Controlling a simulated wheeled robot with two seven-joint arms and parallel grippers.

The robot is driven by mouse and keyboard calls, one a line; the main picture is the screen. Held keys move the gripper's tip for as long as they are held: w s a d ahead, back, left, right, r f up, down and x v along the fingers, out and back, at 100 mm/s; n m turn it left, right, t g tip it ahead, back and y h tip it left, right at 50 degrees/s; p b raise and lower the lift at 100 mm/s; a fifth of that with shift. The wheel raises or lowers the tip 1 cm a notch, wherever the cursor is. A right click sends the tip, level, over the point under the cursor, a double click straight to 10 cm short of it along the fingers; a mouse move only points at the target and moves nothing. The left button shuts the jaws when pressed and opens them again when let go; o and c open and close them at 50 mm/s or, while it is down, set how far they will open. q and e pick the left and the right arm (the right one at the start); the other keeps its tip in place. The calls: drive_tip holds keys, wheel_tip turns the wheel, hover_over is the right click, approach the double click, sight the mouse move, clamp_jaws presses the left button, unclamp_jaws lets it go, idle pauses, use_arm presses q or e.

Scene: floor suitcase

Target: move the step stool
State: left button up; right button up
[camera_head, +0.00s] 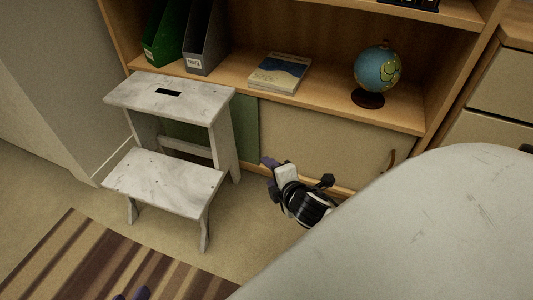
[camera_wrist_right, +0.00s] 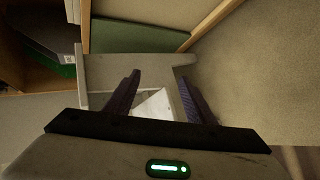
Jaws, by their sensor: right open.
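The step stool (camera_head: 165,183) is white and scuffed, with two steps and a slot in its top step. It stands upright on the floor in front of the shelf unit. My right gripper (camera_head: 269,175) is open and empty, to the right of the stool and apart from it in the head view. In the right wrist view, the stool (camera_wrist_right: 98,68) lies beyond the open fingers (camera_wrist_right: 159,76), and a pale part of it shows between them. Only the purple fingertips of my left gripper (camera_head: 131,294) show at the bottom edge, over the striped rug; their opening is unclear.
The wooden shelf unit (camera_head: 235,83) behind the stool holds a green file holder (camera_head: 166,35), a grey one (camera_head: 205,38), a book (camera_head: 280,72) and a globe (camera_head: 377,70). A striped rug (camera_head: 75,262) lies in front. Drawers (camera_head: 500,85) stand at right.

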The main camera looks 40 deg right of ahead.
drive_tip(key=s+a+r+m+g+y, duration=0.25)
drive_tip(key=s+a+m+g, duration=0.35)
drive_tip(key=s+a+m, duration=0.8)
use_arm(q)
drive_tip(key=shift+s+a+f+y, duration=0.1)
drive_tip(key=shift+a+f+y, duration=0.1)
drive_tip(key=shift+f, duration=0.45)
drive_tip(key=shift+s+a+f+y, duration=0.1)
drive_tip(key=shift+f+y, duration=0.1)
drive_tip(key=shift+f, duration=0.4)
use_arm(e)
drive_tip(key=a+r+n+t+y, duration=0.1)
drive_tip(key=a+r+y, duration=0.3)
drive_tip(key=a, duration=0.3)
drive_tip(key=w+a+r+n+t+y, duration=0.1)
drive_tip(key=a+r+t+y, duration=0.1)
drive_tip(key=a+r+y, duration=0.2)
drive_tip(key=a+r, duration=0.1)
drive_tip(key=a, duration=0.2)
drive_tip(key=shift+a, duration=0.4)
